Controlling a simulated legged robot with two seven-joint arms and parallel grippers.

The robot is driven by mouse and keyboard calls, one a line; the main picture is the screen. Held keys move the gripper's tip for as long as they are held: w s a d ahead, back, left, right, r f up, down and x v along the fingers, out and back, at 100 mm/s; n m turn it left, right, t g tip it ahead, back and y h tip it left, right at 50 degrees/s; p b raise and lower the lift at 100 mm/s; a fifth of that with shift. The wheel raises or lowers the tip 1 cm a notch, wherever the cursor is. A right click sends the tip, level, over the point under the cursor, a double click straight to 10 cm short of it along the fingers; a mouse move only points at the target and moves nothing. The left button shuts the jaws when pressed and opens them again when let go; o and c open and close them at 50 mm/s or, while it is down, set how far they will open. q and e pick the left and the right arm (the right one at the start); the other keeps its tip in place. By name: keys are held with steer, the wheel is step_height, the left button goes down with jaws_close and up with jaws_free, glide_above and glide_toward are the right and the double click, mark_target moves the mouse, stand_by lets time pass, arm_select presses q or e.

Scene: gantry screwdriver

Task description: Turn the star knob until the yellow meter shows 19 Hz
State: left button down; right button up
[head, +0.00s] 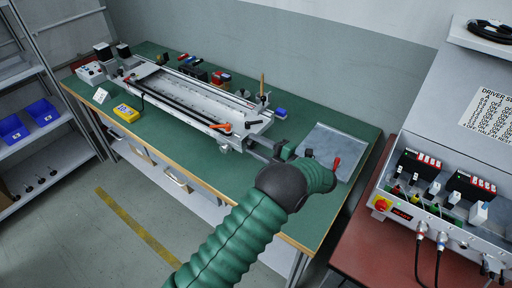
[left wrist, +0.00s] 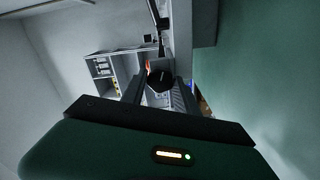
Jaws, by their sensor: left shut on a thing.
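The yellow meter (head: 126,113) lies on the green bench top at the left, in front of the long grey gantry (head: 190,95). Its reading is too small to tell. My left gripper (head: 280,153) is at the right end of the gantry, with its green arm reaching up from below. In the left wrist view, its two dark fingers (left wrist: 160,92) are shut on a round black knob (left wrist: 160,80), which looks like the star knob. In the head view the knob is hidden by my gripper. My right gripper is not in view.
A grey plate (head: 333,140) with a red-handled tool (head: 336,163) lies to the right of my gripper. A control station (head: 450,205) with cables stands at the far right. An orange lever (head: 221,127) sits on the gantry.

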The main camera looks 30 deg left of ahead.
arm_select(q)
steer(key=shift+s+f, duration=0.1)
steer(key=shift+f, duration=0.1)
steer(key=c, duration=1)
jaws_free()
steer(key=shift+r, duration=0.1)
steer(key=shift+o, duration=0.2)
steer(key=shift+d, duration=0.15)
steer(key=d, duration=1.1)
steer(key=shift+s+d, duration=0.4)
